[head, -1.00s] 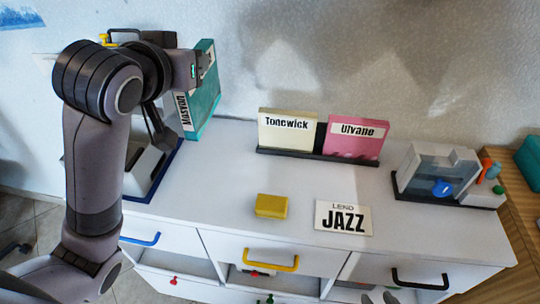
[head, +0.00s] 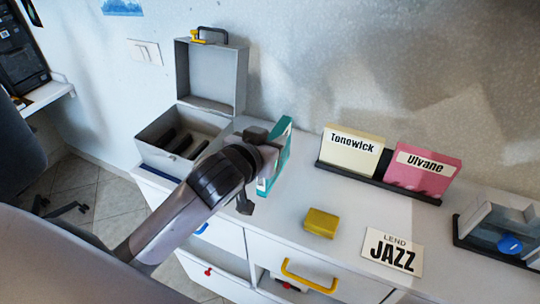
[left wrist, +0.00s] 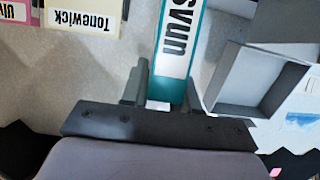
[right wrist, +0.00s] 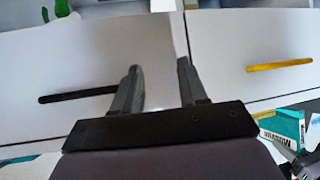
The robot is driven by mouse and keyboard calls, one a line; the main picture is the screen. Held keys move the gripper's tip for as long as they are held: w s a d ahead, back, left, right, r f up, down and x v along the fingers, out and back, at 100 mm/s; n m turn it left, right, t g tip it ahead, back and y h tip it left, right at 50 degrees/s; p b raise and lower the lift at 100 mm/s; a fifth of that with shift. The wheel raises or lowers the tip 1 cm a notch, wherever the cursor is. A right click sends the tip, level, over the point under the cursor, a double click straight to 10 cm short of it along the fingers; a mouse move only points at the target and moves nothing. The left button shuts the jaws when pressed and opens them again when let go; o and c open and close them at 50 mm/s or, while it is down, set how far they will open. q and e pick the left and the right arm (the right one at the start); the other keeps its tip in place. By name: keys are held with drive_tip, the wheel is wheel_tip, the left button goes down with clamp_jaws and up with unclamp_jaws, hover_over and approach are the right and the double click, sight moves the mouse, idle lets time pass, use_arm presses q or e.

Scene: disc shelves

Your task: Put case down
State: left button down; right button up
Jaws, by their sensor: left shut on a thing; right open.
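A teal case (head: 284,150) is upright in my left gripper (head: 262,158), just right of the open grey box and over or on the white cabinet top. Whether its lower edge touches the top, I cannot tell. In the left wrist view its lettered spine (left wrist: 177,45) runs between the fingers (left wrist: 166,92), which are shut on it. The right wrist view also shows the case (right wrist: 283,130) at the lower right. My right gripper (right wrist: 158,75) is open and empty, in front of the pale drawer fronts; it is out of the head view.
The open grey box (head: 150,135) has dark slots inside and a raised lid (head: 212,75). A cream Tonewick case (head: 352,150) and a pink Ulvane case (head: 423,170) stand in a dark rack. A yellow block (head: 321,223) and JAZZ card (head: 392,252) lie on the cabinet top.

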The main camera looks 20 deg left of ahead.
use_arm(q)
drive_tip(key=shift+f, duration=2.25)
drive_tip(key=c, duration=0.8)
unclamp_jaws()
drive_tip(key=shift+c, duration=0.2)
